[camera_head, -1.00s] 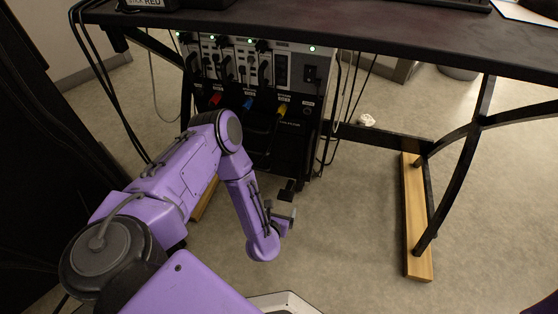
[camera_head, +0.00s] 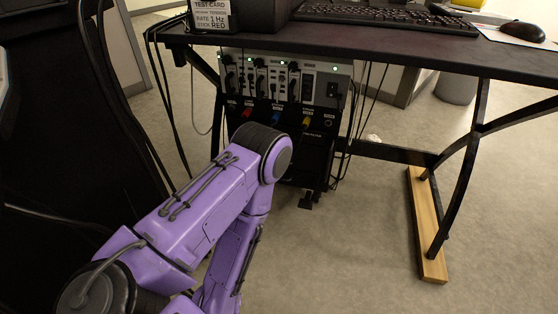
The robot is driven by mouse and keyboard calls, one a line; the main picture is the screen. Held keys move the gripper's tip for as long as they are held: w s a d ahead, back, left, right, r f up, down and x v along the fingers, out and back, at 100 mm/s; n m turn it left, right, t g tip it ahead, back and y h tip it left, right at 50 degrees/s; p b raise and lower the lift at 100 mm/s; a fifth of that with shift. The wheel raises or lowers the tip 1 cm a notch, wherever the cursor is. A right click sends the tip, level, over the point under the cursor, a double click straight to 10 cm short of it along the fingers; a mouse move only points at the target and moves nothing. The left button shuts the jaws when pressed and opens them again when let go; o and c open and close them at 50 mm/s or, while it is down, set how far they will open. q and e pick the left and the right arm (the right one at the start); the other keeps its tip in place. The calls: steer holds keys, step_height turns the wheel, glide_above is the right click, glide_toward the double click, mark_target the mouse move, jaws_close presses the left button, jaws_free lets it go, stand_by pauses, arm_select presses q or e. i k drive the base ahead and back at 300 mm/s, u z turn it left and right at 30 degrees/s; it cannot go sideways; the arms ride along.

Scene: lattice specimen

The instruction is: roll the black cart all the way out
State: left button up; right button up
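The black cart (camera_head: 310,147) stands upright under the desk, at the centre of the head view. Its upper part is a grey panel (camera_head: 317,85) with plugs, cables and small green lights. Red, blue and yellow connectors sit below the panel. A small dark part (camera_head: 308,198) juts from the cart's base near the floor. My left arm's purple links cover the cart's lower left. The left forearm runs down past the bottom edge, so my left gripper is out of view. My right gripper is not in view either.
The dark desk (camera_head: 420,58) spans above the cart, with a keyboard (camera_head: 385,16) and a mouse (camera_head: 522,32) on top. Its right leg stands on a wooden foot (camera_head: 427,230). Black cables hang on both sides of the cart. The floor (camera_head: 350,245) in front is clear.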

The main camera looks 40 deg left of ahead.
mark_target(316, 72)
steer(key=z, duration=0.95)
steer(key=i, duration=0.35)
steer(key=u, duration=2.15)
steer(key=k, duration=0.45)
steer(key=z, duration=0.65)
steer(key=i, duration=0.5)
steer(key=u, duration=1.5)
